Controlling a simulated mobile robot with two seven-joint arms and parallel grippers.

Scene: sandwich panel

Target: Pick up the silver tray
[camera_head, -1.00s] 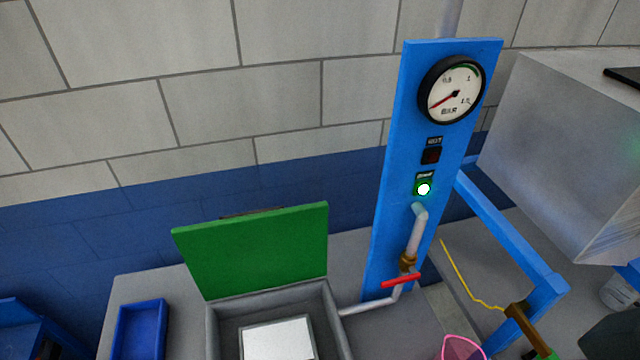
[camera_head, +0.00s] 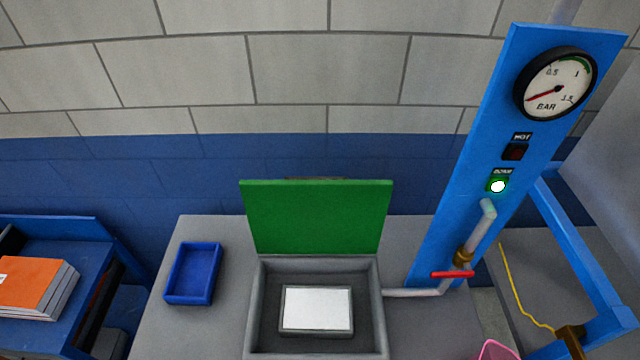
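A grey box (camera_head: 252,310) with its green lid (camera_head: 317,217) standing open is on the grey table in the head view, below the middle. Inside it lies a silver-grey tray (camera_head: 316,333) with a white, flat rectangle on top. The tray lies flat with a gap to the box walls. Neither of my grippers shows in the view, so I cannot see their state.
A blue bin (camera_head: 193,273) stands on the table left of the box. A blue panel with a gauge (camera_head: 555,85), lit green button (camera_head: 497,186) and red valve handle (camera_head: 453,274) rises at right. Orange books (camera_head: 36,286) lie on a blue rack at far left.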

